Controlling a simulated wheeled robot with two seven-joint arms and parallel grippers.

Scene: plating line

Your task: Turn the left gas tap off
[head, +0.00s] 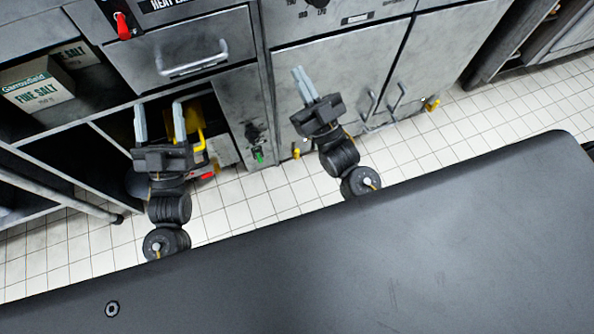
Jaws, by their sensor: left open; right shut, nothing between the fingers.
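My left gripper (159,110) is open and empty, its fingers pointing up the picture before an open compartment below a drawer. Just right of its fingers is a yellow pipe or bracket (198,130). A small red part (207,175) shows low beside my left wrist; it may belong to a gas tap, but my gripper partly hides this area. A red lever (122,26) hangs on the panel at the upper left. I cannot tell which is the left gas tap. My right gripper (300,75) is shut and empty in front of grey cabinet doors.
A drawer handle (192,60) juts out above my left gripper. Door handles (383,105) stick out right of my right gripper. A salt box (38,85) sits on the left shelf. A dark flat surface (400,250) fills the foreground. The tiled floor (500,125) is clear at right.

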